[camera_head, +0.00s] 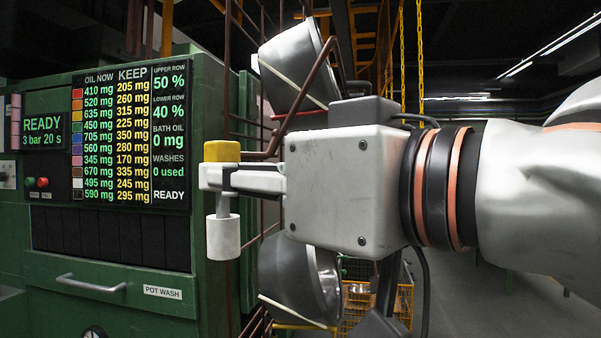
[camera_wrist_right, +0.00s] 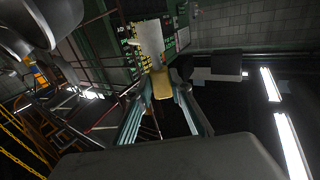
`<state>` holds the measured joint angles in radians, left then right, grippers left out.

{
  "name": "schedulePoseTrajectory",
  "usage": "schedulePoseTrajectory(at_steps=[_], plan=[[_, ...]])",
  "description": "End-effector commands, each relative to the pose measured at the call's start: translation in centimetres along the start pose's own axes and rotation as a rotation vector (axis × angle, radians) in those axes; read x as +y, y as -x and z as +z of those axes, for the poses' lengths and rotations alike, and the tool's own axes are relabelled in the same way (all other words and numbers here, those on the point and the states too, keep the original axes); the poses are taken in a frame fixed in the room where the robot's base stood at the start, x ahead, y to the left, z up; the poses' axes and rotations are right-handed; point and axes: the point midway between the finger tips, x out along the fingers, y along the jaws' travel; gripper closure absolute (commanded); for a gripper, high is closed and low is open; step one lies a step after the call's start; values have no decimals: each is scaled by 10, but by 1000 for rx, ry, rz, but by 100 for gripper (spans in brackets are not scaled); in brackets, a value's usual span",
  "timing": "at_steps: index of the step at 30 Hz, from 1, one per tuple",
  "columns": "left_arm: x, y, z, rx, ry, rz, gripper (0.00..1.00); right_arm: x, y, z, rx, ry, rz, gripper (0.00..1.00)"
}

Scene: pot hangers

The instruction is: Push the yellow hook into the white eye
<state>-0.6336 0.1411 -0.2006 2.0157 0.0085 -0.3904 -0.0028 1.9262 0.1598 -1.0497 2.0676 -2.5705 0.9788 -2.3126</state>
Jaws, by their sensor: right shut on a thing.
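My right gripper (camera_head: 222,178) comes in from the right and is shut on an upright piece. This piece has a yellow block (camera_head: 222,151) above the fingers, a grey stem below them and a white cylinder (camera_head: 223,237) at its lower end. I cannot make out a hook shape or a separate white eye in either view. My left gripper is not in view.
A green machine (camera_head: 140,270) with a lit display (camera_head: 130,135) stands at the left, close to the held piece. Metal pots (camera_head: 291,62) hang on a brown rod rack (camera_head: 322,62) behind my gripper. Yellow chains (camera_head: 420,60) hang behind my arm.

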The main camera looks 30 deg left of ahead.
Motion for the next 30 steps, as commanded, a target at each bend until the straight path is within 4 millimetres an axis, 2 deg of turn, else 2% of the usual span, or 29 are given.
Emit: schedulePoseTrajectory(at_steps=[3, 30], plan=[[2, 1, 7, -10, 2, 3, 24, 1, 0, 3, 0, 0, 0, 100], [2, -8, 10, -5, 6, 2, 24, 0, 0, 22, 1, 0, 0, 100]])
